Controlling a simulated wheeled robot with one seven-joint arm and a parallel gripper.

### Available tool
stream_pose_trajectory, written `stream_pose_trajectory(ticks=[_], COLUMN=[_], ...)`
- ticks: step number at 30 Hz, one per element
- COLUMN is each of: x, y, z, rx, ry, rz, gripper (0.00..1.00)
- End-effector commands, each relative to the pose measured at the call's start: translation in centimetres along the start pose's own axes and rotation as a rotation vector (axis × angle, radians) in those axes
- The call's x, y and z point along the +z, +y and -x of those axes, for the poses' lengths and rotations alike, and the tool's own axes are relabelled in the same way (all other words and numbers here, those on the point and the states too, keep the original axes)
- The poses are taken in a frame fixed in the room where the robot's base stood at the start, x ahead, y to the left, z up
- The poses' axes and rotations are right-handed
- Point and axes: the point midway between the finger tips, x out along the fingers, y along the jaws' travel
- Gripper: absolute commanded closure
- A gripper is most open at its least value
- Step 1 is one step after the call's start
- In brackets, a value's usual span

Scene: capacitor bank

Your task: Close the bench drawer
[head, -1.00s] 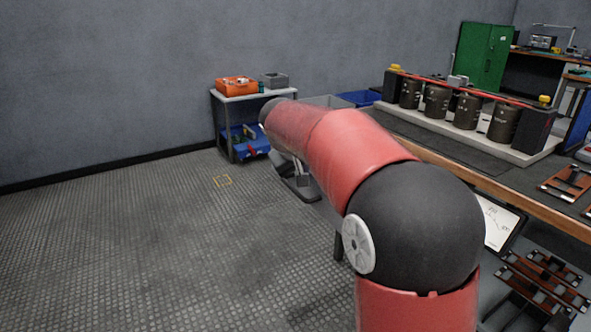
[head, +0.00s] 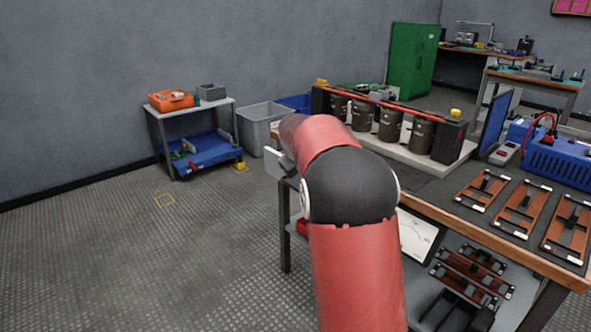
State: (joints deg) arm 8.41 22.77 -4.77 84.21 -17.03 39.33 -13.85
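The workbench (head: 490,238) has a wooden front edge and runs from the middle to the right of the head view. I cannot clearly make out its drawer; my red and black arm covers much of the bench front. My arm reaches forward along the left part of the bench. A grey part at its far end, seemingly my gripper (head: 280,165), shows beside the bench's left end. Its fingers cannot be made out, so neither its opening nor any contact with the drawer shows.
Capacitors (head: 390,125) in a bank stand on the bench, with brown switch fixtures (head: 522,209) and a blue power unit (head: 560,158) to the right. More fixtures (head: 470,275) lie below. A small cart (head: 190,112) and grey bin (head: 258,125) stand behind. Floor at left is clear.

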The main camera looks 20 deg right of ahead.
Motion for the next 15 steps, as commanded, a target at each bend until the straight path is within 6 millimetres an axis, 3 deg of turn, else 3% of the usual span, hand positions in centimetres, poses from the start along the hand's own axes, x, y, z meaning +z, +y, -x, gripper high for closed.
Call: stream_pose_trajectory(ticks=[15], x=[-0.02], y=[0.84], z=[-0.48], rx=[0.0], ry=[0.0], rz=[0.001], gripper=[1.0])
